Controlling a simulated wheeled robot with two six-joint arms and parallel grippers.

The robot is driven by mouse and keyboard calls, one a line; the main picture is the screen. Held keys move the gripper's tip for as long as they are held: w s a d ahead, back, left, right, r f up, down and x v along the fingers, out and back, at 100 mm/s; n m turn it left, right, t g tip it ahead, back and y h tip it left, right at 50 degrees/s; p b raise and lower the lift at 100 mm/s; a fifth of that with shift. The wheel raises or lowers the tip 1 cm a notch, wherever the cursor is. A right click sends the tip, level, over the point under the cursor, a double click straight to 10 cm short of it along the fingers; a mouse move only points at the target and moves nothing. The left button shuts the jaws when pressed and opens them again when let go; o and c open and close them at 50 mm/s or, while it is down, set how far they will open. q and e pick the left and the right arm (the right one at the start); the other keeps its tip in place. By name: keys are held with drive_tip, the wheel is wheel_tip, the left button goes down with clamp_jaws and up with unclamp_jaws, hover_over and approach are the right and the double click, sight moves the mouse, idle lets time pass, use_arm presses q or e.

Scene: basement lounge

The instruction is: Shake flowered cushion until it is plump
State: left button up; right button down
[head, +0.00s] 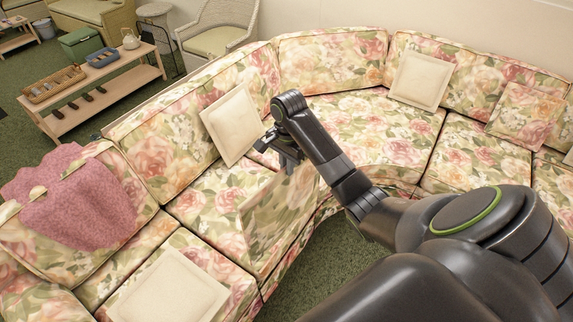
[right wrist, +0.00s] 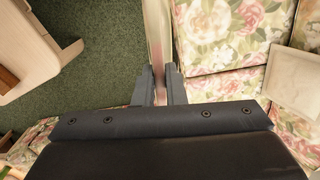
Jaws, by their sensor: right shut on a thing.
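The flowered cushion (head: 278,218) hangs from my right gripper (head: 288,163) in front of the sofa seat, left of centre in the head view. Its floral print blends with the sofa, so its lower outline is hard to make out. In the right wrist view the cushion (right wrist: 158,38) shows edge-on as a thin upright strip, with the right gripper (right wrist: 160,85) shut on it. A second flowered cushion (head: 525,117) leans on the sofa back at the far right. My left gripper is not in view.
The flowered corner sofa (head: 360,115) curves around. Cream cushions (head: 232,124) (head: 421,80) (head: 168,291) and a pink throw (head: 75,200) lie on it. A low wooden table (head: 110,95) with trays stands behind. Green carpet (head: 325,262) is clear in front.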

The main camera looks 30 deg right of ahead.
sight(287, 178)
drive_tip(key=shift+r, duration=0.1)
wheel_tip(287, 178, down, 5)
wheel_tip(287, 178, up, 4)
drive_tip(key=shift+w+r, duration=0.15)
drive_tip(key=shift+r, duration=0.05)
drive_tip(key=shift+s+f, duration=0.2)
drive_tip(key=shift+f, duration=0.1)
wheel_tip(287, 178, down, 4)
drive_tip(key=shift+s+a+r, duration=0.1)
drive_tip(key=shift+a+r, duration=0.05)
drive_tip(key=r, duration=0.5)
drive_tip(key=shift+w, duration=0.2)
drive_tip(key=shift+f, duration=0.2)
